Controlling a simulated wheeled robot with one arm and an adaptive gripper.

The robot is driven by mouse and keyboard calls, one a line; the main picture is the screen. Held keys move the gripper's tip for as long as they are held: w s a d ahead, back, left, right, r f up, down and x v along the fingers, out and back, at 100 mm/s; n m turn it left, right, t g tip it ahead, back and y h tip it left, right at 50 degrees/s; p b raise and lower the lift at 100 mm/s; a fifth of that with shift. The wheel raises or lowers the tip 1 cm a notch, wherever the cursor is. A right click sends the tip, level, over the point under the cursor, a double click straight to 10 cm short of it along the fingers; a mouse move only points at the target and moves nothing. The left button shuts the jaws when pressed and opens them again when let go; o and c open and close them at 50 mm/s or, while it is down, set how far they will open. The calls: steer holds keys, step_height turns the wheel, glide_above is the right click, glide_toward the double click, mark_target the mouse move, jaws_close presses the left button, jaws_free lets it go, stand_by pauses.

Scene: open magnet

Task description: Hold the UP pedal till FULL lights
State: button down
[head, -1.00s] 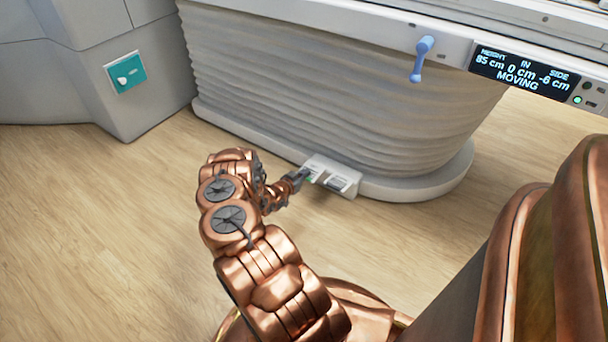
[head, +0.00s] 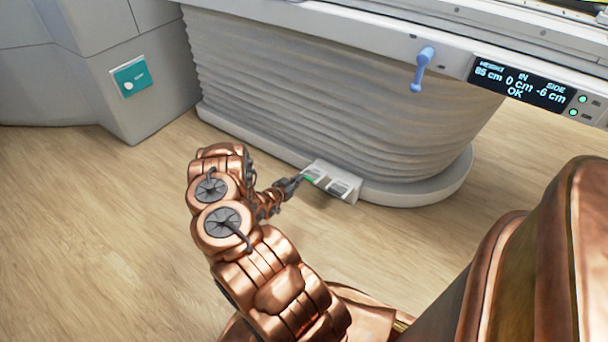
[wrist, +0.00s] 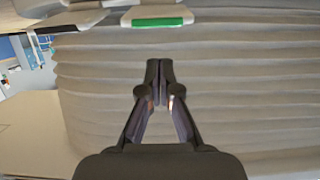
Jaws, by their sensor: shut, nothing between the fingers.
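The pedal block (head: 331,180) sits on the floor against the table's base. Its left pedal (head: 312,176) has a green strip and its right pedal (head: 339,187) a dark one; their lettering is too small to read. My gripper (head: 296,182) is shut and empty, just left of the green pedal. In the wrist view, my gripper's (wrist: 160,66) closed tips appear apart from the green-striped pedal (wrist: 157,20). The display (head: 522,82) reads about 85 or 86 cm height, 0 cm in, -6 cm side, and OK. Two small lights (head: 583,99) beside it glow green; their labels are unreadable.
The pleated table column (head: 340,90) rises behind the pedals. A blue handle (head: 422,70) hangs from the table's edge. A teal panel (head: 131,77) is on the grey housing at left. The wooden floor (head: 90,220) at left is clear.

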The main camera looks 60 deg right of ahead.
steer(key=shift+p+v, duration=0.3)
steer(key=shift+v, duration=1.65)
steer(key=shift+f, duration=0.15)
